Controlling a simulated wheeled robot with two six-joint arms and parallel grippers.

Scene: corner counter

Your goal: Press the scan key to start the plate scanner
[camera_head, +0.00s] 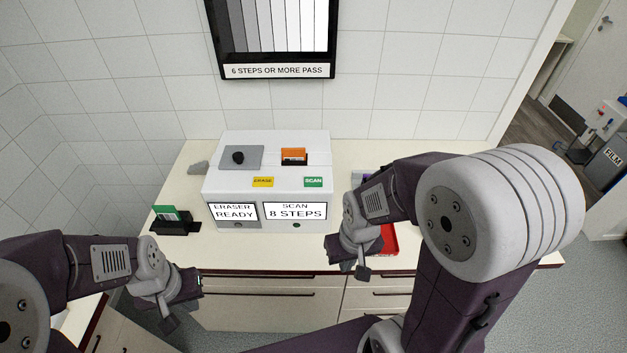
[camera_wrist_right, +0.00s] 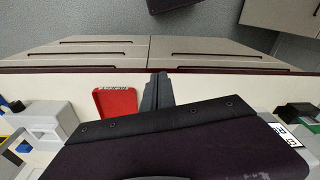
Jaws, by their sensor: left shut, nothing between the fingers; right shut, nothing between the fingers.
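The plate scanner (camera_head: 265,195) is a white box on the counter against the tiled wall. Its front has a screen reading "SCAN 8 STEPS" (camera_head: 295,212) and one reading "ERASER READY" (camera_head: 234,213). A green SCAN label (camera_head: 313,182) and a yellow ERASE label (camera_head: 263,182) sit above them. A small green dot (camera_head: 296,225) shows below the SCAN screen. An orange plate (camera_head: 293,156) stands in the top slot. My right gripper (camera_head: 333,252) is shut and empty, right of the scanner's front; its fingers also show in the wrist view (camera_wrist_right: 160,88). My left gripper (camera_head: 198,281) is shut and empty, before the counter's front.
A red tray (camera_head: 389,240) lies on the counter behind my right gripper, partly hidden. A black holder with a green card (camera_head: 166,214) stands left of the scanner. A grey lump (camera_head: 198,168) lies behind it. A framed step chart (camera_head: 276,36) hangs above.

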